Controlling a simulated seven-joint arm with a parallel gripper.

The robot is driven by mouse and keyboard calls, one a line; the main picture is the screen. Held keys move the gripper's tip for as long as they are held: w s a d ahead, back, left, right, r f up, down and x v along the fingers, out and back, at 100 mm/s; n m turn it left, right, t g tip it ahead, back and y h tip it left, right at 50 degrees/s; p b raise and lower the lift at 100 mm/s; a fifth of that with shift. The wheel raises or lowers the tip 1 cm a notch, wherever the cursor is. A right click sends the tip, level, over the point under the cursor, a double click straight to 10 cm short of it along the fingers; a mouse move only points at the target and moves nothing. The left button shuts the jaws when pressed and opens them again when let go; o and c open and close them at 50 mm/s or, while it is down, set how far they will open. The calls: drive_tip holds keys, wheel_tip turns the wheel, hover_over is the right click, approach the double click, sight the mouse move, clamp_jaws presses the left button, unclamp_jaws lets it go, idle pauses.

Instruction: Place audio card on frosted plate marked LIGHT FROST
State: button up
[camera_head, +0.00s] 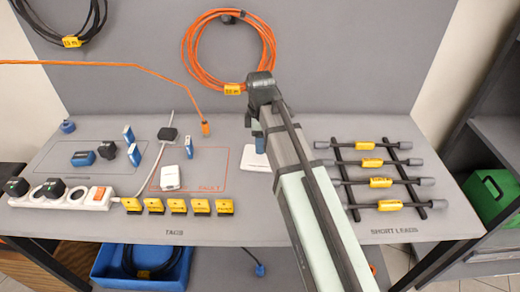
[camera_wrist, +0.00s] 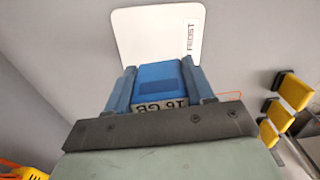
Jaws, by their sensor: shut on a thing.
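My gripper (camera_wrist: 156,82) is shut on a blue card (camera_wrist: 160,78) in the wrist view. The card lies between the two blue-grey fingers, and its near end reads 16 GB; no audio mark is legible. A white plate (camera_wrist: 152,35) with FROST printed on it shows beyond the fingertips; the rest of its label is not legible. The card overlaps the plate's near edge in this view, and I cannot tell whether they touch. In the head view my gripper (camera_head: 258,135) is over the plate (camera_head: 252,160), which my arm partly hides.
Small blue devices (camera_head: 83,158) stand at the left, near a white power strip (camera_head: 75,196). Several yellow tags (camera_head: 176,206) line the front. A rack of short leads (camera_head: 381,182) is at the right. An orange cable coil (camera_head: 190,45) hangs on the back panel.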

drive_tip(key=shift+f, duration=1.95)
drive_tip(key=shift+f, duration=0.1)
drive_tip(key=o, duration=1)
wheel_tip(320, 180, up, 12)
drive_tip(key=shift+r, duration=0.15)
